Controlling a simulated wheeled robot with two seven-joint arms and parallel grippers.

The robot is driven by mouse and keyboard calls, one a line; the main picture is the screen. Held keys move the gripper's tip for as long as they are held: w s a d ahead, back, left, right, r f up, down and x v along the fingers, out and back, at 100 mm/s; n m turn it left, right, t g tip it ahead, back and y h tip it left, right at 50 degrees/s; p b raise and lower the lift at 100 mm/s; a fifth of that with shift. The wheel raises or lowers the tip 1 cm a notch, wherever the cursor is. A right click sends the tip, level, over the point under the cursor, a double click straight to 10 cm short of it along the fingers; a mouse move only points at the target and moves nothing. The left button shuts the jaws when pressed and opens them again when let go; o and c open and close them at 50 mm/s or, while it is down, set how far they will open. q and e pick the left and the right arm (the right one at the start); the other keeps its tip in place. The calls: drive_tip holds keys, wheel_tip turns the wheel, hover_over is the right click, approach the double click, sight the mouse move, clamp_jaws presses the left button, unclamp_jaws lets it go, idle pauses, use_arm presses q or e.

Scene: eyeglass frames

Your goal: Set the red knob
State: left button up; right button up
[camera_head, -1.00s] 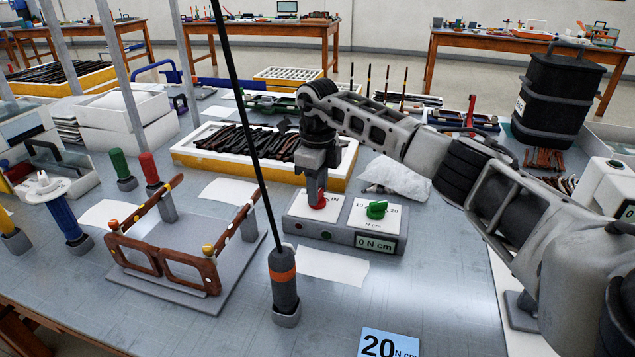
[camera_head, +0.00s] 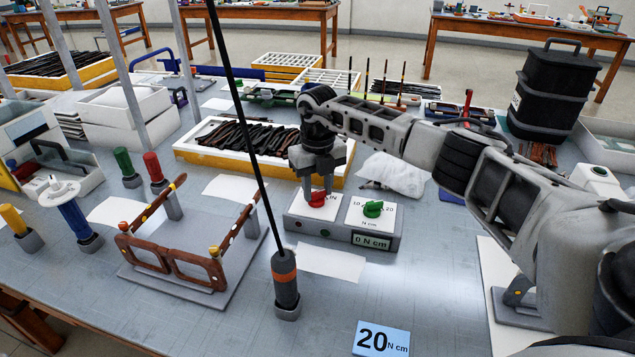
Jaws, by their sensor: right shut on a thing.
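The red knob (camera_head: 317,199) sits on the left white plate of a grey control box (camera_head: 332,232). My right gripper (camera_head: 317,190) points down over it, with its fingers around the knob and shut on it. A green knob (camera_head: 373,209) sits on the right plate, between the marks 10 and 20. The box's display (camera_head: 371,241) reads 0 N cm. The lettering beside the red knob is partly hidden by my gripper. A blue card (camera_head: 381,340) at the front reads 20 N cm. My left gripper is not in view.
Brown eyeglass frames (camera_head: 172,262) stand on a grey plate left of the box. A hanging driver with an orange band (camera_head: 284,279) is in front of the box. A tray of dark temples (camera_head: 220,152) lies behind it. The table's front middle is mostly clear.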

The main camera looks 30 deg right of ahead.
sight(317, 191)
drive_tip(key=shift+w+m, duration=0.1)
drive_tip(key=shift+m, duration=0.2)
drive_tip(key=shift+r, duration=0.1)
drive_tip(key=o, duration=1)
wheel_tip(317, 191, up, 16)
idle(0.4)
